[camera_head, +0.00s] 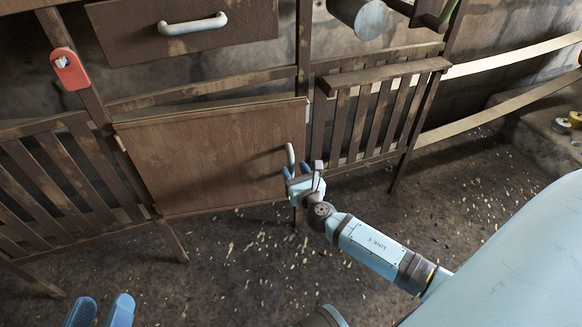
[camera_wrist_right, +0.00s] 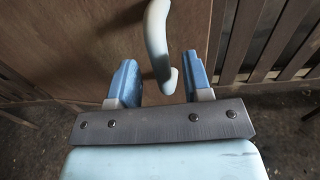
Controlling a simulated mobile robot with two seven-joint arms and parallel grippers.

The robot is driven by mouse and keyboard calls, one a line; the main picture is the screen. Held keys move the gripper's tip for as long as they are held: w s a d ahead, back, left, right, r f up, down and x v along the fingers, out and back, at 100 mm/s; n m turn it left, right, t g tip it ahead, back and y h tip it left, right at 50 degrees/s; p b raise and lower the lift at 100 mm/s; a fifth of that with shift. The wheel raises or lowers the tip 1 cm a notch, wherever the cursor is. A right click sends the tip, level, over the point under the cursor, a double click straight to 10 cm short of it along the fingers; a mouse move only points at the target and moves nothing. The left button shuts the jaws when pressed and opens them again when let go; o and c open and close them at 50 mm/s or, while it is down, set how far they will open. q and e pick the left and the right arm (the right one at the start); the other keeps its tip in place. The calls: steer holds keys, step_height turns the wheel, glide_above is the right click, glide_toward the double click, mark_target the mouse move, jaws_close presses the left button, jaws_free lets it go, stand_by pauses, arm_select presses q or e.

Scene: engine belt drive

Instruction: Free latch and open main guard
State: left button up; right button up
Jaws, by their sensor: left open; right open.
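The main guard looks to be the brown panel (camera_head: 210,155) in the lower middle of the frame, with a pale upright handle (camera_head: 291,157) near its right edge. Whether the panel is fully closed or slightly ajar, I cannot tell. My right gripper (camera_head: 299,177) is open at the handle. In the right wrist view, the handle (camera_wrist_right: 157,40) hangs down with its lower end between the two blue fingers (camera_wrist_right: 162,82), and no grip shows. My left gripper (camera_head: 100,312) is open and empty at the bottom left, away from the panel. I cannot clearly identify the latch.
A red fitting (camera_head: 70,69) with a pale piece sits on the left post. An upper brown panel (camera_head: 185,30) has a horizontal white handle (camera_head: 193,24). Slatted guards (camera_head: 375,115) flank the main panel. Pale belts (camera_head: 500,95) run right. The littered floor (camera_head: 240,260) in front is clear of large objects.

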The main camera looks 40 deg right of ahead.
steer(key=shift+x, duration=1.4)
steer(key=shift+c, duration=0.3)
jaws_close()
steer(key=shift+a, duration=0.1)
